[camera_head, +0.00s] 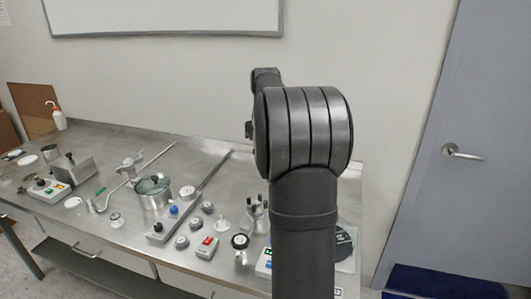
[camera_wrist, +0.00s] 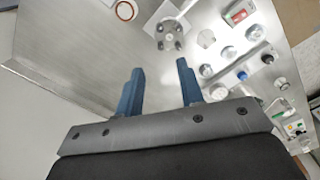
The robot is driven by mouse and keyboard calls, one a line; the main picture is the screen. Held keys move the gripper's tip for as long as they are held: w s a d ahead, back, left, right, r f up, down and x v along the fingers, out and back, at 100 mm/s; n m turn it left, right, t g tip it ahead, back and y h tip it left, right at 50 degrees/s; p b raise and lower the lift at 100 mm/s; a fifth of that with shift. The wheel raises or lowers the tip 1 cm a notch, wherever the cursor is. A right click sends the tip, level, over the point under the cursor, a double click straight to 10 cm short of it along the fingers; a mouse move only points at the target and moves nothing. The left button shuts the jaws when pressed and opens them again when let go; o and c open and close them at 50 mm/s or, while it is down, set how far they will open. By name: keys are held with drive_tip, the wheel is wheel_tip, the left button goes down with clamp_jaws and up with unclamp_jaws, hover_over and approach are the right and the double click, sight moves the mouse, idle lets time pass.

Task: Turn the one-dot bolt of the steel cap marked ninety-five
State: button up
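My gripper (camera_wrist: 158,68) shows in the wrist view with its two blue fingers wide apart and nothing between them. It hangs above the steel bench, apart from everything on it. In the head view my own arm hides it. Several small round grey metal pieces stand on the bench (camera_head: 209,207), and they also show right of the fingers in the wrist view (camera_wrist: 225,52). A lidded steel vessel (camera_head: 152,192) stands left of them. No ninety-five mark or dot is readable, so I cannot tell which is the named cap or bolt.
A round fixture with several dark posts (camera_wrist: 168,37) lies beyond the fingers in the wrist view. A red-topped box (camera_head: 207,247), a switch box (camera_head: 48,190) and a long rail (camera_head: 200,185) crowd the bench. The bench's back (camera_head: 130,140) is mostly bare.

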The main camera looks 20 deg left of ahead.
drive_tip(key=shift+d, duration=0.1)
drive_tip(key=d+f+n+y, duration=0.1)
drive_tip(key=d+n+y, duration=0.3)
drive_tip(key=d+n, duration=0.25)
drive_tip(key=shift+m+y, duration=0.25)
drive_tip(key=shift+y, duration=0.05)
drive_tip(key=x, duration=1.7)
drive_tip(key=shift+d+f, duration=0.25)
drive_tip(key=shift+f, duration=0.15)
drive_tip(key=shift+c, duration=0.4)
clamp_jaws()
